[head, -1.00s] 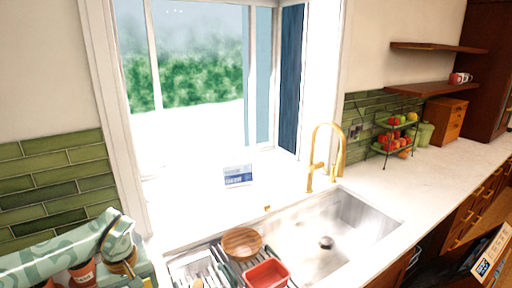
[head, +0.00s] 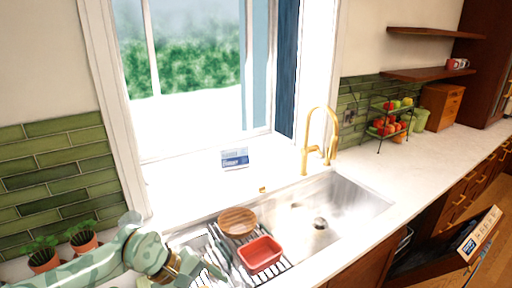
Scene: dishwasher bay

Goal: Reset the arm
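My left arm, pale green with a camouflage pattern, comes in from the lower left in the head view. Its wrist end reaches the left side of the dish rack. My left gripper (head: 209,270) is partly in view there at the bottom edge, over the rack's left part. It is small and blends with the rack, so I cannot tell whether it is open or shut. I see nothing clearly held. My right arm and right gripper are not in view.
A dish rack (head: 219,254) holds a round wooden bowl (head: 237,221) and a red tub (head: 260,254). The sink (head: 345,197) with a gold faucet (head: 307,150) is to its right. Potted plants (head: 82,237) stand at left. An open dishwasher door (head: 455,257) shows at lower right.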

